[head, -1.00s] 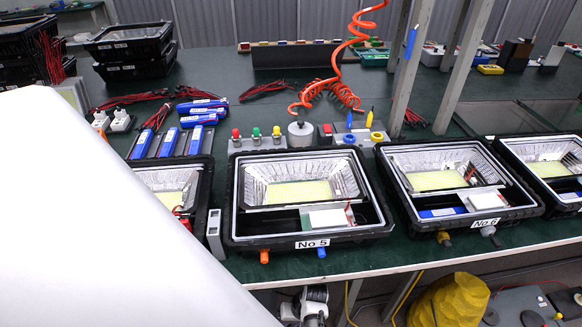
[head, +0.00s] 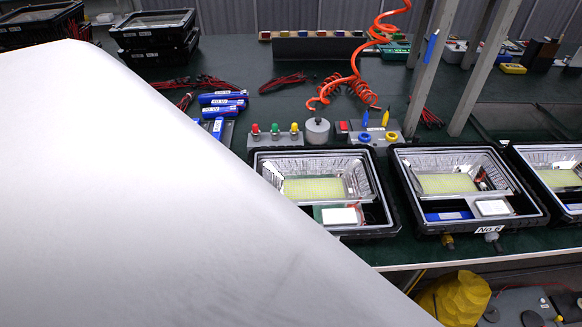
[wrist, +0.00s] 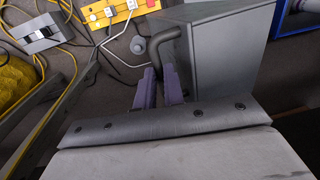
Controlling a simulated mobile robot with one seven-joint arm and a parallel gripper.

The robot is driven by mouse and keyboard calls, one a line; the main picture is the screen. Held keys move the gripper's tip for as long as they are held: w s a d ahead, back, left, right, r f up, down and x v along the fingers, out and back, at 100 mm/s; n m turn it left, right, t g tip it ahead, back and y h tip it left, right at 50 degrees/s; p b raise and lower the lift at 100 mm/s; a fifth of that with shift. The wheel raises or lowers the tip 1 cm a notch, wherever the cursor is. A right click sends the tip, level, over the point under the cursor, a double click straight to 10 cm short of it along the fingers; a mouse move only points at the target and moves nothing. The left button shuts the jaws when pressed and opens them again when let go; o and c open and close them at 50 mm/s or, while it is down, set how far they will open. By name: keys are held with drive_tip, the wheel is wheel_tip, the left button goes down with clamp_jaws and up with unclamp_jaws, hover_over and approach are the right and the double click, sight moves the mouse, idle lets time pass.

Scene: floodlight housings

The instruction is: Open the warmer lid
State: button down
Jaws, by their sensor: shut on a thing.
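In the wrist view, my gripper (wrist: 161,87) has its two purple fingers closed around a dark curved handle (wrist: 166,38). The handle bends up from between the fingers, next to a grey box-like body (wrist: 222,62) with a sloping top edge on the right. This grey body may be the warmer; its lid cannot be told apart clearly. In the head view neither the warmer nor my gripper shows. My large white arm link covers the left and lower part of that view.
On the green bench, floodlight housings (head: 393,203) stand in a row, the nearest partly covered by my arm. In the wrist view, a yellow power strip (wrist: 119,14), cables and a grey switch box (wrist: 38,33) lie near the handle. A blue-edged object (wrist: 296,16) is at top right.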

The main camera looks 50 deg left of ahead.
drive_tip(key=shift+s+a+r, duration=0.1)
drive_tip(key=shift+s+a, duration=0.25)
drive_tip(key=shift+s, duration=0.05)
drive_tip(key=c, duration=1.5)
unclamp_jaws()
